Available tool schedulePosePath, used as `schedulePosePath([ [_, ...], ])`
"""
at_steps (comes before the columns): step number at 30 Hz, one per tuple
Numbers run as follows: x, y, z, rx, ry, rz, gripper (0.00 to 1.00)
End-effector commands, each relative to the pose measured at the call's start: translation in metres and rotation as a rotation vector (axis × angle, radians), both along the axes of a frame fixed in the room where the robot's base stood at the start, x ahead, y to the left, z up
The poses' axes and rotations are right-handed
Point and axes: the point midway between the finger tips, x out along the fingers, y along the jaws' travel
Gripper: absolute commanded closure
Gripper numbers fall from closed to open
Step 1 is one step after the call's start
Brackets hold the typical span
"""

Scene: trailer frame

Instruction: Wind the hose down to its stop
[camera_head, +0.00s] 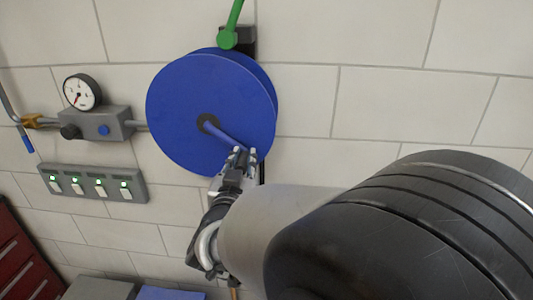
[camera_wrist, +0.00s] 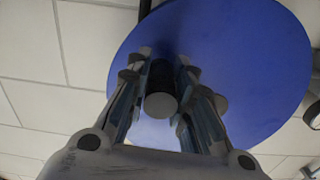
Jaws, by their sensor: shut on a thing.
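A round blue hose reel (camera_head: 180,110) is mounted on the wall; it fills much of the wrist view (camera_wrist: 255,65). A blue crank arm (camera_head: 222,134) runs from its dark hub (camera_head: 207,123) down and right toward the rim. My gripper (camera_head: 245,153) is at the outer end of this crank. In the wrist view my gripper's fingers stand on both sides of a dark cylindrical crank handle (camera_wrist: 161,103) and are shut on it. The handle's far end is partly hidden by the fingers. A thin dark length, perhaps hose, shows below the reel (camera_head: 262,171); my arm hides what lies lower.
A green lever (camera_head: 228,38) stands above the reel. To the left are a pressure gauge (camera_head: 82,92) on a grey valve block (camera_head: 98,124) and a grey switch panel (camera_head: 95,184). A red drawer cabinet (camera_head: 20,260) stands at the lower left. The wall right of the reel is bare.

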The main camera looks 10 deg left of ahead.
Motion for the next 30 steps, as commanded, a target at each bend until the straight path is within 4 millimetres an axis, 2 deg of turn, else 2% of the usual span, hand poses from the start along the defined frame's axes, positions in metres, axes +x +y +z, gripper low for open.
schedulePosePath([
  [1,-0.001,0.005,-0.013,0.045,0.004,0.003,1.00],
  [12,-0.002,0.032,-0.034,0.359,0.024,0.005,1.00],
  [21,-0.003,0.048,-0.040,0.521,0.032,0.005,1.00],
  [30,-0.003,0.053,-0.039,0.580,0.035,0.004,1.00],
])
